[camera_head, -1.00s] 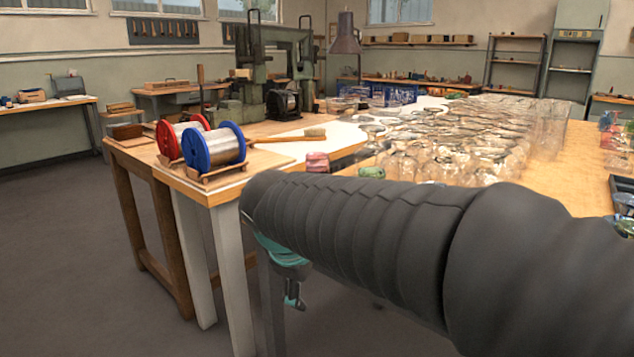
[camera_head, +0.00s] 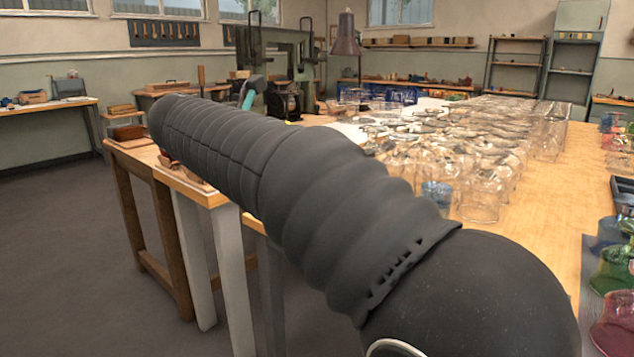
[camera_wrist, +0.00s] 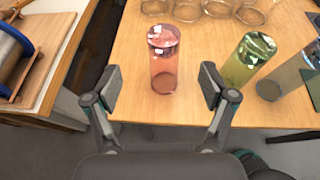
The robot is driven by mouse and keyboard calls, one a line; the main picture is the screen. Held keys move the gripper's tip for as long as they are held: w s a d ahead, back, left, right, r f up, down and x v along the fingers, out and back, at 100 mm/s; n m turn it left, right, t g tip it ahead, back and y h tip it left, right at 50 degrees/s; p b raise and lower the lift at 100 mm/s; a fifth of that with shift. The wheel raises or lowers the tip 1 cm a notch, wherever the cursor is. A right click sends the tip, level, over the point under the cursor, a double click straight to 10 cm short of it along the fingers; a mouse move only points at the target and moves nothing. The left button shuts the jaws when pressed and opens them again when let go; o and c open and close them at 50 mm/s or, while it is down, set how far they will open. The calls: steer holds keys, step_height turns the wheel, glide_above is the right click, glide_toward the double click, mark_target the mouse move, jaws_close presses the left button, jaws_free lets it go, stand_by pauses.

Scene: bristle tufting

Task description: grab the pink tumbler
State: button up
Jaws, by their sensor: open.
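The pink tumbler (camera_wrist: 163,62) stands upright near the table's front edge in the wrist view, a tall clear pink cylinder. My gripper (camera_wrist: 160,88) is open, with one finger to the left of the tumbler and one to the right. The tumbler stands between and a little beyond the fingertips, and neither finger appears to touch it. In the head view my arm hides the pink tumbler. Only a small part of my gripper (camera_head: 248,95) shows there above the arm.
A green tumbler (camera_wrist: 246,62) and a grey-blue one (camera_wrist: 288,77) stand close to the right. Several clear glasses (camera_wrist: 220,8) stand behind. A wire spool (camera_wrist: 12,55) is at the left. Many clear glasses (camera_head: 480,185) crowd the wooden table (camera_head: 545,220).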

steer(key=shift+s+d+x, duration=0.1)
steer(key=shift+x, duration=2.6)
steer(key=shift+s+d+x, duration=0.1)
steer(key=shift+x, duration=2.6)
steer(key=shift+f, duration=0.1)
steer(key=c, duration=1.5)
steer(key=shift+c, duration=0.2)
